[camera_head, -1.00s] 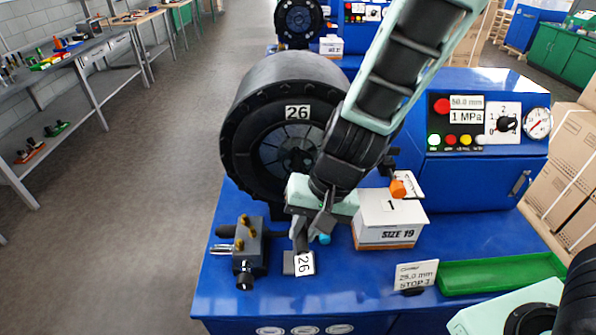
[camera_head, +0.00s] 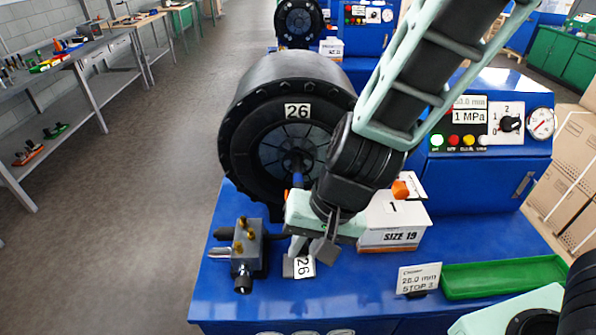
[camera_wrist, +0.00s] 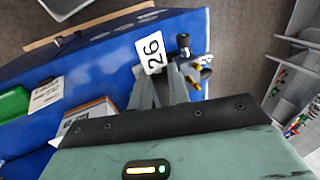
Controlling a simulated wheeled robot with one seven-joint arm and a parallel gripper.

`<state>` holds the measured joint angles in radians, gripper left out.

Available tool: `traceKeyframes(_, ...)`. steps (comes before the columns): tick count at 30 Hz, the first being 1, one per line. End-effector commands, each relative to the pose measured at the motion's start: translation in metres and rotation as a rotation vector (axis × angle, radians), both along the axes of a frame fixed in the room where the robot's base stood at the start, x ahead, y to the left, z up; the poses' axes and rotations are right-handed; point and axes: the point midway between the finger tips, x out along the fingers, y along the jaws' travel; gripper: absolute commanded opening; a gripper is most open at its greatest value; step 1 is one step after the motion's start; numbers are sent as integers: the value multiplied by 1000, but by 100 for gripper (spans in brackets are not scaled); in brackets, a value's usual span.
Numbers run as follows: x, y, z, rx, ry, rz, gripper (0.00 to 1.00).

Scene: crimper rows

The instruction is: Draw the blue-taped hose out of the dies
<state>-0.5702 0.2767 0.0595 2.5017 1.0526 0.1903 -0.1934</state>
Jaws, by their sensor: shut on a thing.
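The crimper's round die head (camera_head: 262,160), marked 26, has its dies (camera_head: 290,150) in the middle. A dark hose with a blue tape band (camera_head: 297,181) shows between the dies and my gripper. Its far end is at the dies' opening; I cannot tell how much is inside. My gripper (camera_head: 310,246) is in front of and below the dies, its fingers pointing down and shut on the hose. The held part is hidden by the gripper body. In the wrist view the fingers (camera_wrist: 163,92) show near the 26 tag, with the hose not clearly visible.
A brass-fitted block (camera_head: 248,255) stands left of my gripper, beside a 26 tag (camera_head: 304,267). A SIZE 19 box (camera_head: 393,222) stands close on the right. A stop card (camera_head: 418,279) and green tray (camera_head: 505,277) lie further right.

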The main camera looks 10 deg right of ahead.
Motion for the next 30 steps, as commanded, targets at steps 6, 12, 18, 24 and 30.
traceKeyframes(6, -30, 5, -5, 1, 56, 41, 0)
traceKeyframes(12, -30, 5, -5, 0, 57, 42, 24)
traceKeyframes(18, -27, 4, -5, 1, 50, 36, 44)
traceKeyframes(24, -26, 3, -4, 1, 49, 32, 77)
traceKeyframes(30, -25, 3, -4, 1, 46, 32, 99)
